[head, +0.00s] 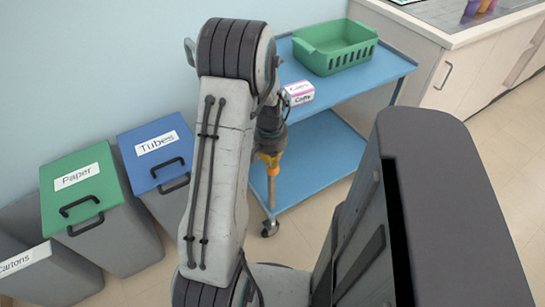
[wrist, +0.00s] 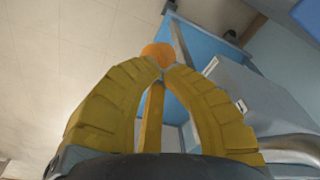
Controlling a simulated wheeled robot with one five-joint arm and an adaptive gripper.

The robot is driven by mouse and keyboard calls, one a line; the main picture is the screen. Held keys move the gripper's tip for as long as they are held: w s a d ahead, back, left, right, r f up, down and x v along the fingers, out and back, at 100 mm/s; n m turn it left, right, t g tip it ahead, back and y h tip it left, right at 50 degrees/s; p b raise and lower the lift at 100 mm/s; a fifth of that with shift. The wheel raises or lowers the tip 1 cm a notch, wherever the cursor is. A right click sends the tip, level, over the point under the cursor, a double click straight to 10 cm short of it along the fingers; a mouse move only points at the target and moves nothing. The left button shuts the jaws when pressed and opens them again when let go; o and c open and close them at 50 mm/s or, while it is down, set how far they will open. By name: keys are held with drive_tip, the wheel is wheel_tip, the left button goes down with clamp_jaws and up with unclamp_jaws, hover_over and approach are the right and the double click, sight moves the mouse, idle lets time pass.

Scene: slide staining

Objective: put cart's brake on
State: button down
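The blue cart (head: 318,160) stands against the wall, with an upper and a lower shelf. A caster (head: 270,228) shows at its near left corner; no brake is clear there. My gripper (head: 269,164) points down at the cart's near left side, partly behind my arm. In the wrist view the yellow fingers of my gripper (wrist: 164,69) arch together with their tips nearly meeting. A yellow bar (wrist: 151,118) shows between the fingers. The cart also shows in the wrist view (wrist: 207,50).
A green basket (head: 335,62) and a small labelled box (head: 298,93) stand on the cart's top shelf. Blue Tubes (head: 155,158) and green Paper (head: 82,185) bins stand at left. A counter (head: 440,60) is at right. Floor is clear at far right.

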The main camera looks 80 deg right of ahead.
sight(269, 165)
drive_tip(key=shift+w+a+r, duration=0.15)
drive_tip(key=shift+a+r, duration=0.15)
drive_tip(key=shift+a, duration=0.45)
drive_tip(key=shift+w+a+r, duration=0.1)
drive_tip(key=shift+a+r, duration=0.15)
drive_tip(key=shift+a, duration=0.5)
wheel_tip(269, 165, up, 12)
drive_tip(key=a, duration=0.1)
drive_tip(key=shift+a, duration=0.1)
idle(0.4)
drive_tip(key=w+a+f+n+y, duration=0.1)
drive_tip(key=w+a+f+y, duration=0.1)
drive_tip(key=a, duration=0.7)
drive_tip(key=w+a+r+n+t+p, duration=0.1)
drive_tip(key=w+a+r+n+p, duration=0.2)
drive_tip(key=w+a+r+n, duration=0.3)
drive_tip(key=w+a+r+n+t+p, duration=0.1)
drive_tip(key=w+a+r+n+p, duration=0.2)
drive_tip(key=a, duration=0.9)
drive_tip(key=w+a+r+n+t+p, duration=0.1)
drive_tip(key=w+a+r+n+p, duration=0.2)
drive_tip(key=w+a+r+n, duration=0.5)
drive_tip(key=shift+w+a+r+n+t+h+p, duration=0.3)
drive_tip(key=shift+w+a+r+n+h+p, duration=0.15)
drive_tip(key=shift+w+n, duration=0.4)
